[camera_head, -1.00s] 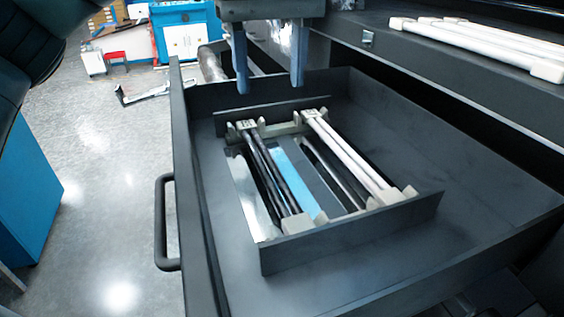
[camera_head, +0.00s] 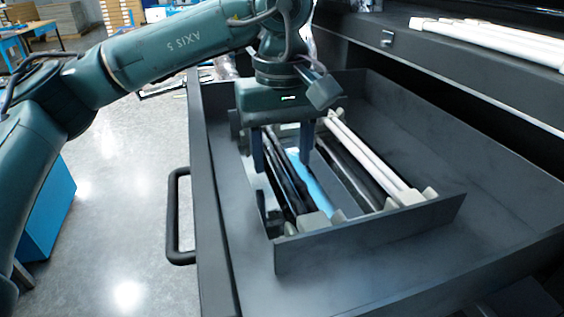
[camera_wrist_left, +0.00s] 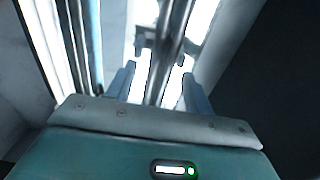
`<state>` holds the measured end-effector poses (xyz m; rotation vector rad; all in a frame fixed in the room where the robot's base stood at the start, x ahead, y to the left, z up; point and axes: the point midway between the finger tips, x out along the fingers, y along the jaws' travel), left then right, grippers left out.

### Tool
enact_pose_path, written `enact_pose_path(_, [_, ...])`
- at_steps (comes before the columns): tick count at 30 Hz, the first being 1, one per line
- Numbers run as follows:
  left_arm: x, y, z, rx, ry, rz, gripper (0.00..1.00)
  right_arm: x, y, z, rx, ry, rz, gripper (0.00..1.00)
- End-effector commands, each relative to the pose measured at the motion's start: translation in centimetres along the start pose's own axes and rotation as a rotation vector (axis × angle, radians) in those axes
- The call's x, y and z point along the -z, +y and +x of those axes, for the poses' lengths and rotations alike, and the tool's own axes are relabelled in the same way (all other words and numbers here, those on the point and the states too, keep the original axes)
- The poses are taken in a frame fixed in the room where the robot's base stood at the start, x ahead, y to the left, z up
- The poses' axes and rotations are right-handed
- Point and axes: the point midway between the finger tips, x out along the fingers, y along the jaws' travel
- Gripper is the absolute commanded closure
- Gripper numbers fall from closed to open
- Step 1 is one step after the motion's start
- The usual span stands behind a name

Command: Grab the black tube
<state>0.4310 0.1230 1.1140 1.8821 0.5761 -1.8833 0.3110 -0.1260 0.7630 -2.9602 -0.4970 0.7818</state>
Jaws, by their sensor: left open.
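Black tubes (camera_head: 287,186) lie lengthwise in the left part of a rack with light end holders (camera_head: 316,224), inside the open drawer. Another dark tube (camera_head: 357,167) lies in the right part, beside white tubes (camera_head: 372,158). My left gripper (camera_head: 283,163) is open and points down over the far part of the left black tubes, one finger to each side. In the left wrist view, a long dark, shiny tube (camera_wrist_left: 166,58) runs between the open fingers (camera_wrist_left: 159,80). I cannot tell whether the fingers touch it. My right gripper is out of view.
The dark drawer (camera_head: 420,262) has raised walls, and a low panel (camera_head: 368,232) closes the near end of the rack. A drawer handle (camera_head: 176,215) sticks out on the left. White rolls (camera_head: 500,41) lie on the ledge at upper right. The drawer's right floor is clear.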

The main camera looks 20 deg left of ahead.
Motion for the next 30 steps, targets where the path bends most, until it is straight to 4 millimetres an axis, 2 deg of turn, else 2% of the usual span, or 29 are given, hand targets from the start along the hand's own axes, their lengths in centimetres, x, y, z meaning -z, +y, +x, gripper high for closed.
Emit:
enact_pose_path(6, [0.01, 0.0, 0.11, -0.001, 0.0, -0.001, 0.48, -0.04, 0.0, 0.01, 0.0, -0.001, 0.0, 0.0])
enact_pose_path(24, [0.01, 0.01, 0.07, 0.0, 0.0, -0.001, 0.96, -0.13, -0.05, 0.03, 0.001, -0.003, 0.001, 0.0])
enact_pose_path(30, [0.01, 0.01, 0.03, -0.001, 0.001, -0.001, 0.97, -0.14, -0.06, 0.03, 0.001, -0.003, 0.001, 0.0])
